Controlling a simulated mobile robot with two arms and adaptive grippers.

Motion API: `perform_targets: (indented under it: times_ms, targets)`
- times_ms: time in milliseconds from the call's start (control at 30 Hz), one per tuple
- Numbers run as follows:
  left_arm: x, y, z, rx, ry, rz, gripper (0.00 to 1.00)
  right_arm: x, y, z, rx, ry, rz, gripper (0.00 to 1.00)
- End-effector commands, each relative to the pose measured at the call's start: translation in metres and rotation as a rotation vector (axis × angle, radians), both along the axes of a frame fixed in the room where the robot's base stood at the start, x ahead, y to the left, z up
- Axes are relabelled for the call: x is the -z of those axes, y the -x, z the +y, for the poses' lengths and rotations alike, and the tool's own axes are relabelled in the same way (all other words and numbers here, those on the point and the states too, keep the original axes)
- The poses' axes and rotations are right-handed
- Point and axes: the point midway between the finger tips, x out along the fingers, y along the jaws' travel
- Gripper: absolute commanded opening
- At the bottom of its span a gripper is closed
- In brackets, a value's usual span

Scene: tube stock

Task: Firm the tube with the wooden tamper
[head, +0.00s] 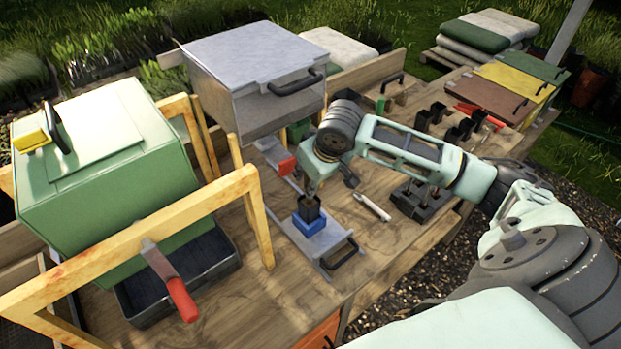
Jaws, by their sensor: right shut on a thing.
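A black square tube (308,208) stands upright in a blue holder (317,226) on a grey metal tray (330,252) on the bench. My right gripper (328,182) is just above and slightly right of the tube's mouth, pointing down. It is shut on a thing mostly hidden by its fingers. I cannot make out the wooden tamper or tell whether it is the thing held. Whether the held thing touches the tube is also hidden. My left gripper is not in view.
A pale stick-like tool (372,206) lies right of the tray. A black rack (420,200) stands beyond it. A green hopper (105,175), wooden frame (150,235) and red-handled trowel (172,280) are left. A grey box (250,75) stands behind; more black tubes (455,130) stand back right.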

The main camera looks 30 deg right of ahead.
Motion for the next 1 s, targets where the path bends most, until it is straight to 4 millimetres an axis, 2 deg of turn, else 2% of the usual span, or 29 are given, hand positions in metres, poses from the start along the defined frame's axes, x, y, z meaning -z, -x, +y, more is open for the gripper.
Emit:
perform_targets:
  times_ms: [33, 267, 1000]
  targets:
    - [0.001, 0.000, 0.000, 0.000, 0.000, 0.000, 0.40, 0.005, 0.003, 0.001, -0.002, -0.001, 0.011, 0.00]
    - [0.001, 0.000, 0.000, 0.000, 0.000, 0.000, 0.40, 0.003, 0.003, 0.001, -0.002, -0.001, 0.014, 0.00]
    - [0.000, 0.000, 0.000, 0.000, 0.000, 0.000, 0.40, -0.045, 0.001, 0.001, -0.001, 0.000, 0.004, 0.00]
